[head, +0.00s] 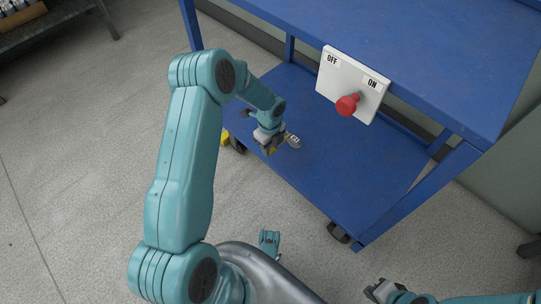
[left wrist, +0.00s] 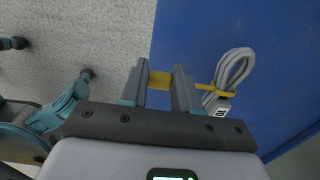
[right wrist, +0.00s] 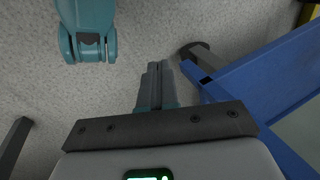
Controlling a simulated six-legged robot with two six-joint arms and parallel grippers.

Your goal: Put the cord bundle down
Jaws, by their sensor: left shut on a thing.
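The cord bundle (left wrist: 236,70) is a grey coil with a yellow tie and a small printed end, seen to the right of my left fingers in the left wrist view. In the head view a small pale part of it (head: 293,140) shows beside my gripper. My left gripper (left wrist: 160,73) is shut on the yellow tie, over the edge side of the cart's blue lower shelf (head: 345,160). Whether the bundle touches the shelf is unclear. My right gripper (right wrist: 157,66) is shut and empty, above the floor near a cart leg.
A white OFF/ON panel with a red knob (head: 348,104) hangs at the edge of the cart's upper shelf (head: 430,50). The lower shelf is clear to the right of my left gripper. Black casters (head: 339,232) stand below. A grey rack (head: 50,30) is at upper left.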

